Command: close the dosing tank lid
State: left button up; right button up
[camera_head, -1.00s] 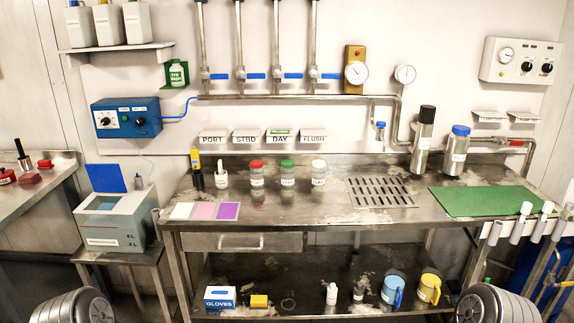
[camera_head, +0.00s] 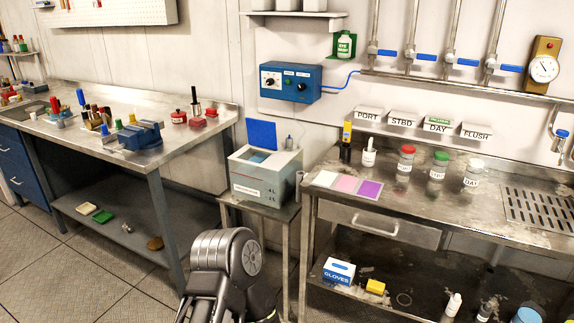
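A grey-green box (camera_head: 264,176) stands on a small metal stand between the two benches. A blue panel (camera_head: 262,134) stands upright at its back, like a raised lid, and the box's top looks open with a light blue area showing. The label on its front is too small to read, so I cannot tell if it is the dosing tank. A grey and black part of my own arm, seemingly the left, shows at the bottom in front of the stand. Neither gripper's fingertips are in view.
The left bench (camera_head: 110,158) holds a blue vise (camera_head: 140,135) and tools. The right steel bench (camera_head: 400,215) holds several bottles and coloured cards. A blue control box (camera_head: 290,82) hangs on the wall above the grey-green box. Floor is clear at left.

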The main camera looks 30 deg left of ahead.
aim_at(261, 133)
jog(key=i+j+z, duration=0.1)
jog(key=j, duration=0.45)
jog(key=i+j+z, duration=0.1)
jog(key=i+j, duration=0.15)
jog(key=j, duration=0.3)
jog(key=i+j+z, duration=0.1)
jog(key=j, duration=0.5)
jog(key=i+j+z, duration=0.15)
jog(key=j, duration=0.45)
jog(key=i+j+z, duration=0.1)
jog(key=j, duration=0.5)
